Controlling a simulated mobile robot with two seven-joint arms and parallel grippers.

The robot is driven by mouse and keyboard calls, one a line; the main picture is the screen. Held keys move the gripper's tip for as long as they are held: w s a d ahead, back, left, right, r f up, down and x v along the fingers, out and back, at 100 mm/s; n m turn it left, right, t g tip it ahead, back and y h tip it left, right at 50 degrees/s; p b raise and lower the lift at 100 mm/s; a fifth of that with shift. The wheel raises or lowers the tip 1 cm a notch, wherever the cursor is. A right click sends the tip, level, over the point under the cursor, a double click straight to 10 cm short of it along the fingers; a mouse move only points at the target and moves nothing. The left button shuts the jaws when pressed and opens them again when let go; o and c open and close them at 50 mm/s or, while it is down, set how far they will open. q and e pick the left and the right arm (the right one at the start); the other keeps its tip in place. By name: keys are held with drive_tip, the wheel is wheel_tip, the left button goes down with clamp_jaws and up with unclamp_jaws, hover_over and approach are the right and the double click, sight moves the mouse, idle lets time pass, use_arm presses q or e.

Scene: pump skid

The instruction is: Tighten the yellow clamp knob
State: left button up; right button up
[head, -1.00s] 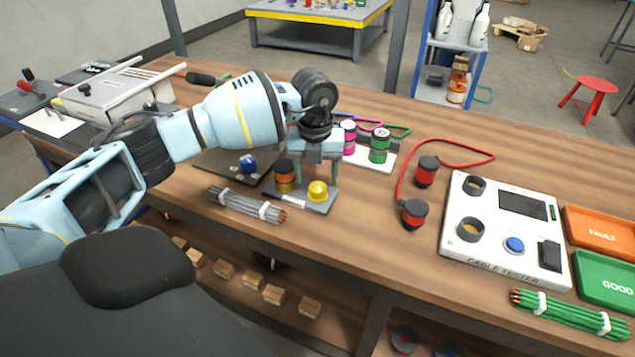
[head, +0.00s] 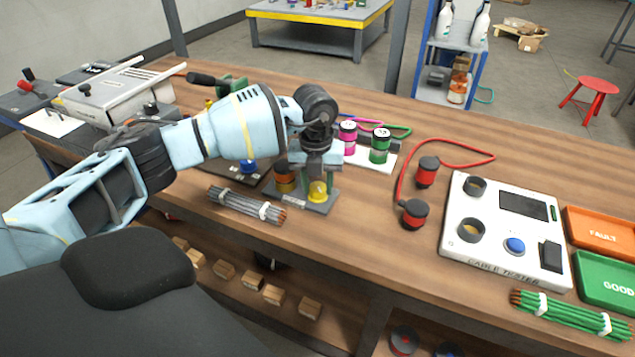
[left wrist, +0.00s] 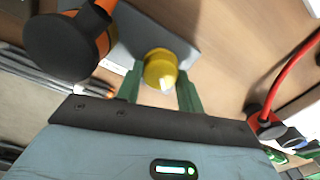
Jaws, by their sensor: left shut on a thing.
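The yellow clamp knob (head: 318,193) is on a small grey plate (head: 315,208) near the front edge of the bench. In the left wrist view the knob (left wrist: 160,66) sits between the green fingers of my left gripper (left wrist: 161,82). In the head view my left gripper (head: 318,183) points down over the knob, shut on it, and covers its upper part. An orange and black cylinder (head: 285,181) stands on the same plate, just left of the knob; it is large in the left wrist view (left wrist: 102,45). My right gripper is in neither view.
A bundle of grey cables (head: 240,203) lies left of the plate. Pink (head: 347,138) and green (head: 380,147) cylinders stand behind. A red cable with two connectors (head: 414,214), the cable tester (head: 490,255) and two trays are to the right. Bare wood lies in front of the plate.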

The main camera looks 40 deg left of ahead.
use_arm(q)
drive_tip(key=shift+m, duration=0.3)
drive_tip(key=m+p, duration=0.1)
drive_tip(key=m, duration=0.1)
drive_tip(key=shift+r+m, duration=0.1)
drive_tip(key=shift+m, duration=0.2)
drive_tip(key=m, duration=0.5)
drive_tip(key=shift+p, duration=0.4)
drive_tip(key=m, duration=0.5)
drive_tip(key=shift+w+a, duration=0.1)
drive_tip(key=m, duration=0.4)
drive_tip(key=shift+m, duration=0.3)
drive_tip(key=o, duration=1)
